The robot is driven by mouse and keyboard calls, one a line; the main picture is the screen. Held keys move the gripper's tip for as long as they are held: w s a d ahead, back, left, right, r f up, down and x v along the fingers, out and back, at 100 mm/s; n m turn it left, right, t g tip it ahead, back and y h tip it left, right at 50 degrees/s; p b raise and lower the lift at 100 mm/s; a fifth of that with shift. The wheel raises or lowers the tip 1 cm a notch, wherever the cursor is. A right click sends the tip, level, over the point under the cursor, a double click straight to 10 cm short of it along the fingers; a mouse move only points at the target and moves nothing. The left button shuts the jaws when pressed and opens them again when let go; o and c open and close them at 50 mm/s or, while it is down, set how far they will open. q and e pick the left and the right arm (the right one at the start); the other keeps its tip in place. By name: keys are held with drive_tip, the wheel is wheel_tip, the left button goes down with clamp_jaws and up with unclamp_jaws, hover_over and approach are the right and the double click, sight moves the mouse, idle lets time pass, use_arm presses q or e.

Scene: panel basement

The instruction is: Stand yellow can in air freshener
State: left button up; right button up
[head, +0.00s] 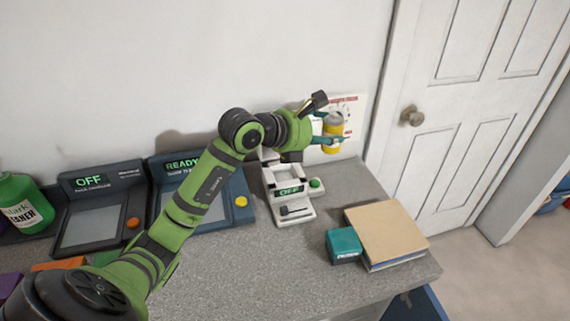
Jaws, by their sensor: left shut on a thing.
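My left gripper (326,127) is shut on a yellow can (332,137) with a pale top. It holds the can roughly upright, in front of the wall near the door side, above the back right of the counter. A white device (290,213) stands on the counter below and left of the can. It has an open frame on top, a screen reading OFF and a green button; it looks like the air freshener. My left arm and gripper hide part of its back. My right gripper is not in view.
On the grey counter (240,270), two dark panels (90,223) (184,206) stand left, one reading OFF, one READY. A green cleaner bottle (22,203) is far left. A teal box (344,245) and a tan book stack (387,236) lie right. A white door (462,125) is beyond.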

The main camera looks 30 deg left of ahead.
use_arm(q)
drive_tip(key=s+a+f+p, duration=0.1)
drive_tip(key=a+f, duration=0.2)
drive_tip(key=s+a+f+p, duration=0.1)
drive_tip(key=a+f, duration=0.2)
drive_tip(key=a, duration=0.1)
drive_tip(key=s+a+f+p, duration=0.1)
drive_tip(key=a+f, duration=0.3)
drive_tip(key=shift+s+f, duration=0.1)
drive_tip(key=shift+f, duration=0.1)
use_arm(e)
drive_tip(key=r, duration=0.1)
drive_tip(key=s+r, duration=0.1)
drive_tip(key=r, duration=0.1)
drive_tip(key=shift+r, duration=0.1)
use_arm(q)
drive_tip(key=shift+f, duration=0.1)
drive_tip(key=shift+f+b, duration=0.5)
drive_tip(key=shift+f, duration=0.05)
drive_tip(key=o, duration=0.9)
drive_tip(key=shift+d+f, duration=0.1)
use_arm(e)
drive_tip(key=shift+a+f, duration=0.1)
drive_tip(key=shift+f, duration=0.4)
